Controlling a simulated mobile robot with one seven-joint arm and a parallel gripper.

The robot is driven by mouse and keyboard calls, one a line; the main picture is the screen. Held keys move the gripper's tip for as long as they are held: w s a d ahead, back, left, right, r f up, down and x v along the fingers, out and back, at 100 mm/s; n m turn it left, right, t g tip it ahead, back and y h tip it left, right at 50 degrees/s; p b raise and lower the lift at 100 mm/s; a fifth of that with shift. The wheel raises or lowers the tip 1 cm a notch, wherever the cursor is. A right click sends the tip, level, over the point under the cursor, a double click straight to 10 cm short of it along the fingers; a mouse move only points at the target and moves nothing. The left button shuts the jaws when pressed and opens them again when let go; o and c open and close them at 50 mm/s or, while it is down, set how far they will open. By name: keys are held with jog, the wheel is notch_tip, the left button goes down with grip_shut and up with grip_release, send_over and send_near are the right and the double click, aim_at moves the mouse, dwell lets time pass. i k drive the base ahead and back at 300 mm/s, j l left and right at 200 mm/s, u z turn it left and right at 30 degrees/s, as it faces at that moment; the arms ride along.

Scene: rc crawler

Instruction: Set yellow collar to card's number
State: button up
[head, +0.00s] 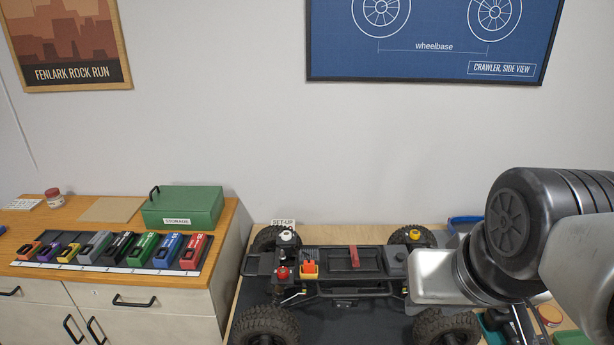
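The yellow collar (414,235) sits at the top of the crawler's (335,262) far right corner, beside the far right wheel. Its marks are too small to read. I see nothing held.
A white collar (286,237) and a red collar (281,272) are at the crawler's left end. An orange-yellow part (309,269) lies on its deck. A wooden counter at left holds a green storage box (182,208) and a row of coloured packs (120,248).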

aim_at(416, 237)
jog(key=l+u, duration=0.35)
jog(key=k+l+u, duration=0.15)
jog(key=u, duration=0.15)
jog(key=k+l+u, duration=0.15)
jog(key=l+u, duration=0.2)
jog(key=k+l, duration=0.3)
jog(key=l, duration=0.15)
jog(key=k+l+u, duration=0.15)
jog(key=l, duration=0.35)
jog(key=i+j+z, duration=0.5)
jog(key=j, duration=0.4)
jog(key=i, duration=0.1)
